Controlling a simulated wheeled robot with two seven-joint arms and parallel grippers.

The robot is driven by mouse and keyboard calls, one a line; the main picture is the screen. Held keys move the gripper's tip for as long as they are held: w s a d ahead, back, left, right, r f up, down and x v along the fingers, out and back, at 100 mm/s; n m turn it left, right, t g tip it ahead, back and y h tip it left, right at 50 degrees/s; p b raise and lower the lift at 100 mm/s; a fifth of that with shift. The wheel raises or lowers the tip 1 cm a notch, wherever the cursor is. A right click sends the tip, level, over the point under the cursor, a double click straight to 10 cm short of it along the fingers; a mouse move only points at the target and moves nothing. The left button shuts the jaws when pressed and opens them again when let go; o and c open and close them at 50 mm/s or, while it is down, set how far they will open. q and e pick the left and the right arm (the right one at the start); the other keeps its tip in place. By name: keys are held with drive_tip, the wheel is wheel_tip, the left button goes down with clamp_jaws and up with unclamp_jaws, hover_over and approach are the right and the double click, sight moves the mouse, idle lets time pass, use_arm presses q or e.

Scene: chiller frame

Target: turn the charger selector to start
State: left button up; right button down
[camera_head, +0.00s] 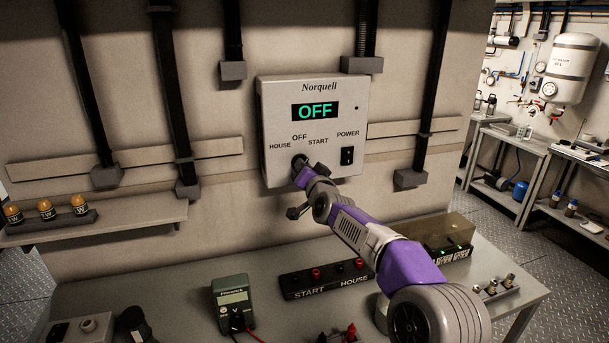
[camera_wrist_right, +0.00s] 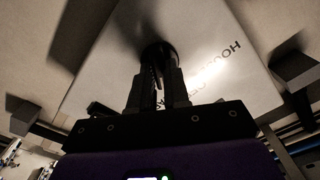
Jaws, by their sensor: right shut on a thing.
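The Norquell charger (camera_head: 330,90) is a pale box on the wall. Its green display (camera_head: 315,111) reads OFF. The dark round selector (camera_head: 299,160) sits below the labels HOUSE, OFF and START. My right gripper (camera_head: 303,172) reaches up to it from the lower right and covers part of it. In the right wrist view, the two fingers of my right gripper (camera_wrist_right: 158,80) are shut on the selector (camera_wrist_right: 157,52), against the charger's face (camera_wrist_right: 105,70). The selector's pointer is hidden, so its angle cannot be told. My left gripper is not in view.
A black POWER switch (camera_head: 347,156) is right of the selector. Below stands a bench with a multimeter (camera_head: 232,303), a START/HOUSE terminal block (camera_head: 325,279) and a clear-covered box (camera_head: 440,238). A shelf (camera_head: 130,214) at left holds several orange-topped items. Conduits run down the wall.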

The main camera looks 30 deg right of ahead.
drive_tip(key=shift+m, duration=0.7)
drive_tip(key=shift+m+b, duration=0.3)
drive_tip(key=shift+b, duration=0.05)
drive_tip(key=c, duration=1.1)
unclamp_jaws()
drive_tip(key=v, duration=0.7)
drive_tip(key=shift+s, duration=0.3)
